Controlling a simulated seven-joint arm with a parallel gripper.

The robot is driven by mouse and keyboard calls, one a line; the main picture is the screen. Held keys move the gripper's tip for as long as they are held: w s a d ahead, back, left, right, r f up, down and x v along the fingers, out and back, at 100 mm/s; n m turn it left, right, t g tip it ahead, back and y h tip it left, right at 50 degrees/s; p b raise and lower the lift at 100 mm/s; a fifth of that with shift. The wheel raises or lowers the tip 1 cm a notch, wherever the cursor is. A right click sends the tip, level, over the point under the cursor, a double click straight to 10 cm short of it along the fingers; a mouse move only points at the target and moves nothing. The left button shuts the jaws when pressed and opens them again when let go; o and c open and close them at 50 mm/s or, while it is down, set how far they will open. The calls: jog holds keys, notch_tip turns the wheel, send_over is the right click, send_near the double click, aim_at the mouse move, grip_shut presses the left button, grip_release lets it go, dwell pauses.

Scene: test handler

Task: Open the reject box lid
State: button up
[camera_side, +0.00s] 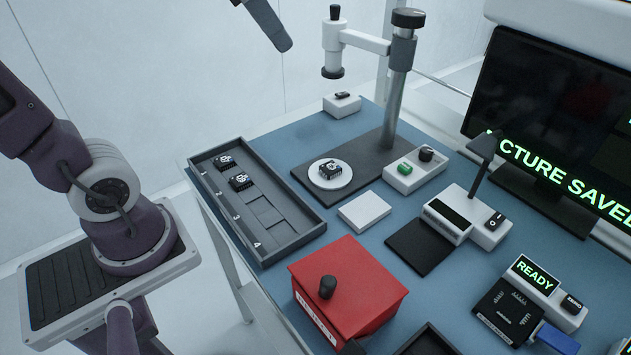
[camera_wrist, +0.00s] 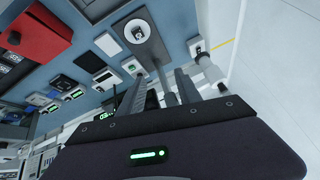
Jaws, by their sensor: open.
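The reject box (camera_side: 325,322) is red and stands at the front of the blue table in the side view. Its red lid (camera_side: 365,280) lies shut on top, with a black knob (camera_side: 328,287) standing up from it. In the wrist view the red lid (camera_wrist: 40,32) shows at the upper left, with its knob (camera_wrist: 14,38) near the left edge. My gripper (camera_wrist: 160,88) shows in the wrist view with its two fingers apart and nothing between them. It is away from the box.
A grey tray (camera_side: 283,247) with two chips lies left of the box. A microscope stand (camera_side: 398,85) rises behind, with a white disc (camera_side: 345,180) on its base. A white block (camera_side: 365,211), a black pad (camera_side: 420,246) and a monitor (camera_side: 555,110) stand nearby.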

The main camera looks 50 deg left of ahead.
jog(key=d+f+m+g+h, duration=0.25)
jog(key=d+f+m, duration=0.25)
jog(key=d, duration=0.7)
jog(key=m+g+y, duration=0.2)
jog(key=m+g, duration=0.3)
jog(key=m, duration=0.2)
send_over(331, 281)
jog(key=f, duration=0.8)
jog(key=shift+w+f, duration=0.2)
jog(key=f, duration=0.5)
jog(key=shift+s+f, duration=0.2)
jog(key=shift+f, duration=0.45)
jog(key=shift+c, duration=0.2)
grip_shut()
